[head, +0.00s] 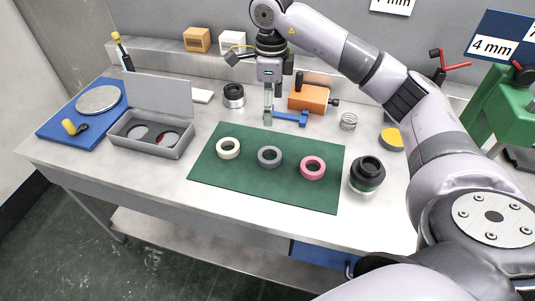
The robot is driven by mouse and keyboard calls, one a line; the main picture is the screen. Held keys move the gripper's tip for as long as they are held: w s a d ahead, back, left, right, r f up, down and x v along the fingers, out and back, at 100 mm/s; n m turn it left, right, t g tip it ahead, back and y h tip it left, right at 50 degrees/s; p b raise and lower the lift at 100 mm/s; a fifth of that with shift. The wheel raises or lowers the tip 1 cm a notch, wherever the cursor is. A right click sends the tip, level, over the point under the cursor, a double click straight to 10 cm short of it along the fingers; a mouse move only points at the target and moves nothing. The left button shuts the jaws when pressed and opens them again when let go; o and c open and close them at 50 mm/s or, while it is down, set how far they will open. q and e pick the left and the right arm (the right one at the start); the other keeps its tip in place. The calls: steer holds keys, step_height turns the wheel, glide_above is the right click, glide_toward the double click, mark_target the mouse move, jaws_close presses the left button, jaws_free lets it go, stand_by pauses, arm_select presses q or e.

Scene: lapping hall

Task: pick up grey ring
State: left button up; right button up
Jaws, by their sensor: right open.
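The grey ring (270,148) lies flat on a green mat (240,184), between a cream ring (228,140) on its left and a pink ring (313,159) on its right. My right gripper (267,117) hangs above and behind the grey ring, near the mat's back edge. Its fingers point down and are open, with nothing seen between them. A blue tool (291,118) shows right beside the fingertips; I cannot tell whether they touch. My left gripper is not in view.
An open grey box (150,147) with round discs stands left of the mat. A dark lens-like cylinder (367,175) stands at the mat's right edge. An orange block (308,97) and a metal cylinder (233,96) stand behind. The mat's front part is clear.

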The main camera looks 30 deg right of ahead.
steer(key=p, duration=0.2)
glide_above(269, 159)
step_height(269, 159, down, 12)
steer(key=shift+s+d+r, duration=0.1)
steer(key=shift+s+r, duration=0.05)
steer(key=shift+r, duration=0.05)
steer(key=shift+f, duration=0.65)
step_height(269, 159, down, 4)
steer(key=shift+f+p, duration=0.1)
steer(key=shift+p, duration=0.55)
steer(key=shift+c, duration=0.2)
steer(key=c, duration=1.3)
